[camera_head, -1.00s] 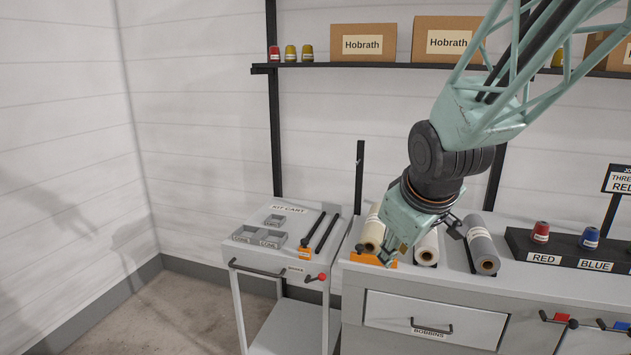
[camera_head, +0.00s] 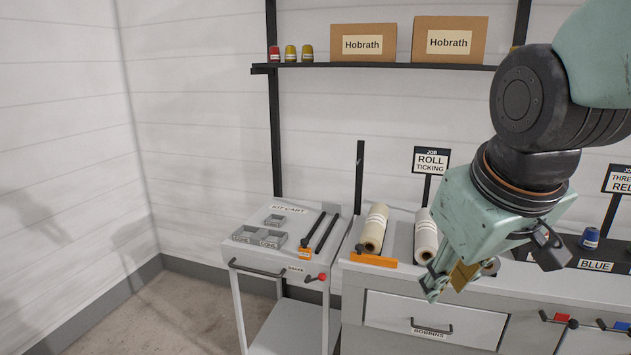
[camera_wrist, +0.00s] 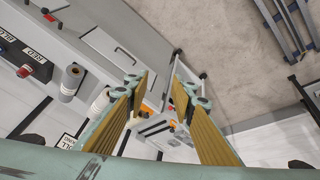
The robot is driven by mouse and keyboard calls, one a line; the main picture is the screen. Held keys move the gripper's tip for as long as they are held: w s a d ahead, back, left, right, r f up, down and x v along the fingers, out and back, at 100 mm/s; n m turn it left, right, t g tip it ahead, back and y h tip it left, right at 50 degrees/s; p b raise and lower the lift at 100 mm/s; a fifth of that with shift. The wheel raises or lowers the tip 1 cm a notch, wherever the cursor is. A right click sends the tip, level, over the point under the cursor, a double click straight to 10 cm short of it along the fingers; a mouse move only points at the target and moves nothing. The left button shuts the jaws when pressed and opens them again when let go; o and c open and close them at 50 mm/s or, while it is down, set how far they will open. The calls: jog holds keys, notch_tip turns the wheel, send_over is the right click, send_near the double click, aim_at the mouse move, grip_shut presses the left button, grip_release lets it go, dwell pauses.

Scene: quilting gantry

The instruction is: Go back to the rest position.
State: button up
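My gripper (camera_head: 444,284) hangs in front of the bench in the head view, near the drawer front and to the right of the orange block. Its fingers point down and to the left. In the wrist view my gripper (camera_wrist: 159,84) shows two fingers spread apart with nothing between them. Through the gap the cart's side and the floor show. The arm hides part of the bench, including most of the grey roll and the red spool.
The bench holds cream rolls (camera_head: 374,229) (camera_head: 426,238), an orange block (camera_head: 373,260) and a blue spool (camera_head: 589,238). A kit cart (camera_head: 256,226) stands left of it. A shelf (camera_head: 385,66) with boxes (camera_head: 363,43) runs along the wall. Floor at left is clear.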

jog(key=s+r+m+g, duration=0.1)
jog(key=s+m, duration=0.2)
jog(key=s, duration=1.5)
jog(key=shift+w+d+r, duration=0.1)
